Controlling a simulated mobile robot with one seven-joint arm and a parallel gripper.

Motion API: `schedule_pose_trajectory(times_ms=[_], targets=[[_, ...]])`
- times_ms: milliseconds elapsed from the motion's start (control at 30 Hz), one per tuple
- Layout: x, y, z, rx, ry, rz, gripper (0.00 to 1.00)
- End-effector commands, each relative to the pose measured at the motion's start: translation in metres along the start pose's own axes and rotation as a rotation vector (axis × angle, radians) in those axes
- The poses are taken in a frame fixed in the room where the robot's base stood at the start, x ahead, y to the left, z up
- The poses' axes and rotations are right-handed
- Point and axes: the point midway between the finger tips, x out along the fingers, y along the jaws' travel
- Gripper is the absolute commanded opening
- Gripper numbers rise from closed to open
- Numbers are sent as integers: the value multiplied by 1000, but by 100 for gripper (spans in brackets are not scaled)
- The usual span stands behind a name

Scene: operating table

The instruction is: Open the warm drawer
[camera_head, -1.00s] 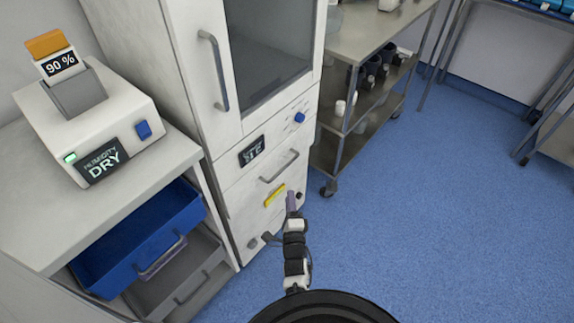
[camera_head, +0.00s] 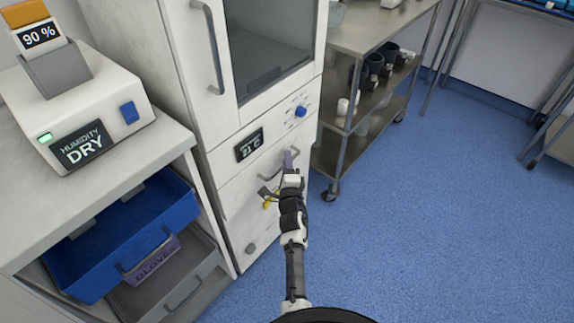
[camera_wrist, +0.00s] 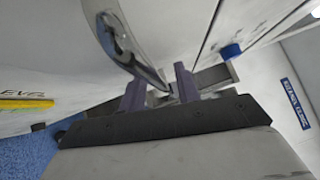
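The warm drawer (camera_head: 236,190) is the white front under a dark temperature display (camera_head: 249,145) on the tall white cabinet. It looks shut.
A yellow label (camera_wrist: 27,103) is on the cabinet front beside my gripper. A blue drawer (camera_head: 125,245) stands out at the left, under a counter with a humidity device (camera_head: 75,105). A metal shelf cart (camera_head: 345,150) stands right of the cabinet. Blue floor (camera_head: 440,240) is clear at right.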

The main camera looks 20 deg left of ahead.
Motion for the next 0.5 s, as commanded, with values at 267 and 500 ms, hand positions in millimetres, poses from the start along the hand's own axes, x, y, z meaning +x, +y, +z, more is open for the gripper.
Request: schedule_pose_trajectory(times_ms=[267, 500], targets=[[0, 0, 0, 0, 0, 0, 17], [0, 0, 0, -1, -1, -1, 0]])
